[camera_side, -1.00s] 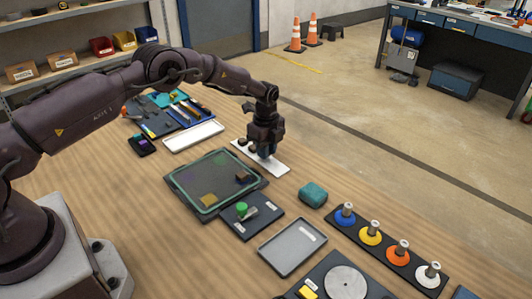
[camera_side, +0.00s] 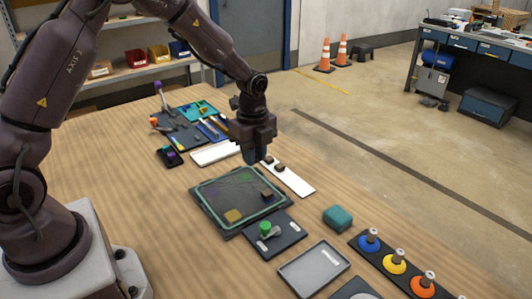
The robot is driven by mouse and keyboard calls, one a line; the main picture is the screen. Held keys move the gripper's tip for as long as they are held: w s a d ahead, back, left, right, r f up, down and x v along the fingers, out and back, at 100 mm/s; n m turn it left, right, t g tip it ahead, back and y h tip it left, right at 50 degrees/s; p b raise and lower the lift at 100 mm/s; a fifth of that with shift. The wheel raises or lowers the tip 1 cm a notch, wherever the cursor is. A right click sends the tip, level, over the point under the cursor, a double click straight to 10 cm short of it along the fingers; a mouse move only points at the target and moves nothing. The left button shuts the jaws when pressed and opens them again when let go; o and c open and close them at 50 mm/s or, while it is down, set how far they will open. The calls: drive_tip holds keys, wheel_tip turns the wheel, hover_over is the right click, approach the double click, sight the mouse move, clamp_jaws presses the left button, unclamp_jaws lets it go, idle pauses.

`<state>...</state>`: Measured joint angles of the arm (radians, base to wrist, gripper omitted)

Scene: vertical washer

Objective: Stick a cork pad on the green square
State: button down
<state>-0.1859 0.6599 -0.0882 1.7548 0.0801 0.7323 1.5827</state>
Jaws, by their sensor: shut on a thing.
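The dark panel (camera_side: 217,225) with a pale green outline lies on the table. It carries a yellow square (camera_side: 233,215), a faint purple square (camera_side: 212,192) and a dark brown piece (camera_side: 267,194) at its right. My gripper (camera_side: 252,161) points down, above the panel's far edge, left of the white strip (camera_side: 298,186). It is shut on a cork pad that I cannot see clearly. Two small dark brown pads (camera_side: 280,168) sit on the strip's far half.
A dark plate with a green knob (camera_side: 265,228) adjoins the panel's near right side. A grey tray (camera_side: 314,268), a teal block (camera_side: 338,217) and a row of coloured knobs (camera_side: 396,262) lie farther right. A white tray (camera_side: 214,154) and tools lie behind the panel.

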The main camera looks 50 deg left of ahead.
drive_tip(key=a+f, duration=0.2)
drive_tip(key=a, duration=0.1)
hover_over(246, 177)
drive_tip(key=f, duration=0.2)
drive_tip(key=shift+s+d+f, duration=0.15)
drive_tip(key=shift+s+f, duration=0.05)
drive_tip(key=shift+f, duration=0.2)
drive_tip(key=shift+w+r, duration=0.1)
drive_tip(key=shift+w, duration=0.2)
drive_tip(key=shift+m, duration=0.3)
drive_tip(key=shift+f, duration=3.15)
drive_tip(key=shift+f, duration=0.55)
drive_tip(key=c, duration=0.6)
unclamp_jaws()
drive_tip(key=shift+s, duration=0.1)
drive_tip(key=shift+r, duration=3.6)
